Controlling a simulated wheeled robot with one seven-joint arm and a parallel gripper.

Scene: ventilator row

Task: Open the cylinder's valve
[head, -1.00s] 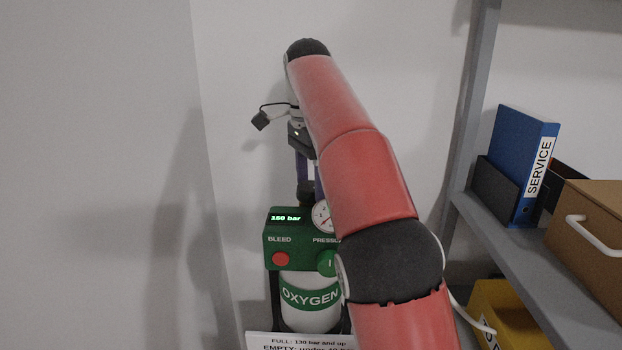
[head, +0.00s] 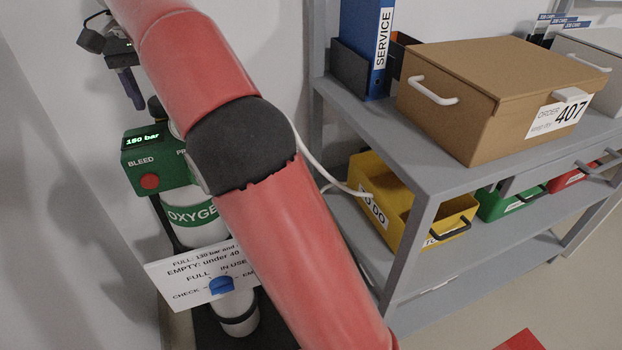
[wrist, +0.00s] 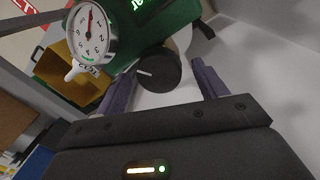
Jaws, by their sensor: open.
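The oxygen cylinder (head: 180,233) is white with a green OXYGEN band and stands against the wall. A green head unit (head: 135,173) on top has a lit display, apparently 150 bar, and a red BLEED button (head: 149,181). A black knob (head: 156,107) sits on top of the unit. In the wrist view the black knob (wrist: 158,72) with a white mark lies between the two purple fingers of my open gripper (wrist: 161,76); contact is not visible. The white pressure gauge (wrist: 90,29) is left of it. My arm hides the unit's right side in the head view.
A placard (head: 190,275) with a blue pointer (head: 221,285) hangs in front of the cylinder. The grey shelf (head: 425,185) on the right holds a blue SERVICE binder (head: 366,45), a brown box (head: 470,100) and a yellow bin (head: 385,190). A white wall is close behind the cylinder.

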